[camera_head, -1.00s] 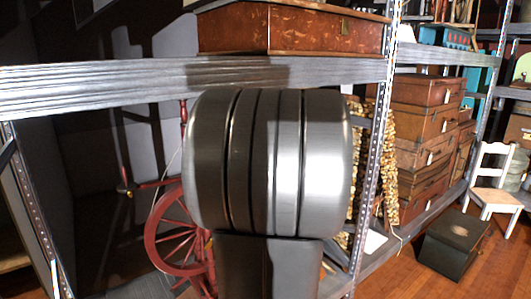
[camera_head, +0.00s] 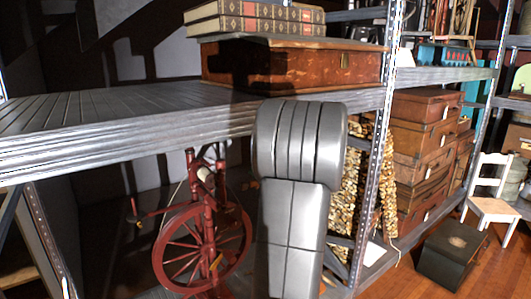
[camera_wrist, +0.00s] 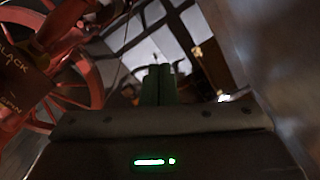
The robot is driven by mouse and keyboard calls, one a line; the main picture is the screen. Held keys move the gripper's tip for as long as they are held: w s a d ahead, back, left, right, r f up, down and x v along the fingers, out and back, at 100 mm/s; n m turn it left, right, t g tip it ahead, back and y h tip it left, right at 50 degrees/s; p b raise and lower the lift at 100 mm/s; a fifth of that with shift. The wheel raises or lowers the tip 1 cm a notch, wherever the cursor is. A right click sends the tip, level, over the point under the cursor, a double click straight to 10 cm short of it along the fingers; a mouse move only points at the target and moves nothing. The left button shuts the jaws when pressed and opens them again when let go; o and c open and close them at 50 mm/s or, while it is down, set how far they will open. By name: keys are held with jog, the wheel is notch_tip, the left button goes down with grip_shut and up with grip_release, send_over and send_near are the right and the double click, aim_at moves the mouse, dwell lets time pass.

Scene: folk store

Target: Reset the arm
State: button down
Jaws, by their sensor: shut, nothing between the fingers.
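My gripper (camera_wrist: 158,84) shows in the wrist view, with its two fingers together and nothing between them. It points into a dark, blurred space beside the red spinning wheel (camera_wrist: 65,65), which is close on the left of that view. In the head view my grey arm stands upright in front of the shelf unit, and the gripper itself is hidden there. The spinning wheel (camera_head: 203,225) shows left of the arm, under the shelf board.
A grey metal shelf (camera_head: 95,140) crosses the view close to my arm. A wooden box (camera_head: 300,68) with old books (camera_head: 255,18) sits on it. Stacked brown cases (camera_head: 425,140), a dark chest (camera_head: 452,252) and a white chair (camera_head: 490,203) stand right. Wooden floor shows at lower right.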

jog(key=w+d+f+m+p, duration=0.1)
jog(key=d+f+m+p, duration=0.4)
jog(key=d+f, duration=0.2)
jog(key=shift+w+f, duration=0.4)
jog(key=shift+f, duration=0.5)
jog(key=shift+a+p, duration=0.15)
jog(key=shift+p, duration=0.15)
